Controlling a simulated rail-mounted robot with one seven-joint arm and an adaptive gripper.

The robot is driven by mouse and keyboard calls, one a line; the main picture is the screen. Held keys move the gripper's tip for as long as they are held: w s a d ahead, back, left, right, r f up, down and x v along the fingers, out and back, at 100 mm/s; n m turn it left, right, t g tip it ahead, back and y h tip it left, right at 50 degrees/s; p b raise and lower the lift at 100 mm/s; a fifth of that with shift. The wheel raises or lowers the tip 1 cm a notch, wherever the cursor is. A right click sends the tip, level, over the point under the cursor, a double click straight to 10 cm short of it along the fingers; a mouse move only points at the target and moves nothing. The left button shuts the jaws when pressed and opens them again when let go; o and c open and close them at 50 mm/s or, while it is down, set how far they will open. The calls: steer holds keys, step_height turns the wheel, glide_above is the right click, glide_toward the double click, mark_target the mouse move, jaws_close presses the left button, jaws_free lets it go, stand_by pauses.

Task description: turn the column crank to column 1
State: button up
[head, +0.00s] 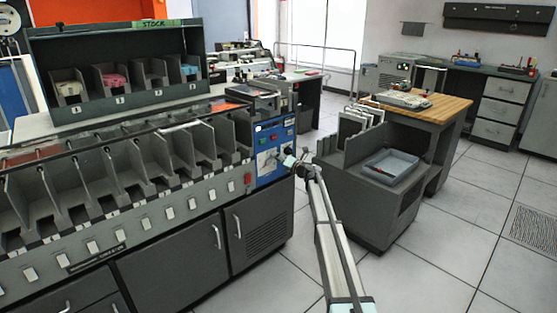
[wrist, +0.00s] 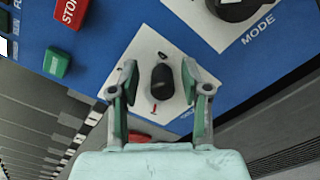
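The column crank appears to be the black knob (wrist: 162,82) on a white plate (wrist: 150,50) of the blue panel in the wrist view. A small red mark shows on the plate below it; the plate's lettering is mostly hidden, so I cannot read a column number. My gripper (wrist: 158,84) is open, with one green-padded finger on each side of the knob. A gap shows on the left, a smaller one on the right. In the head view my gripper (head: 290,160) is at the right part of the blue panel (head: 275,128) and covers the knob.
The MODE knob (wrist: 234,8) is above right in the wrist view. The red STOP button (wrist: 70,12) and a green button (wrist: 57,62) are at left. In the head view, card pockets (head: 120,170) line the machine; a grey cart (head: 362,200) stands right.

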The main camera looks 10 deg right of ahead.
steer(key=shift+s+d, duration=0.1)
steer(key=v, duration=1.2)
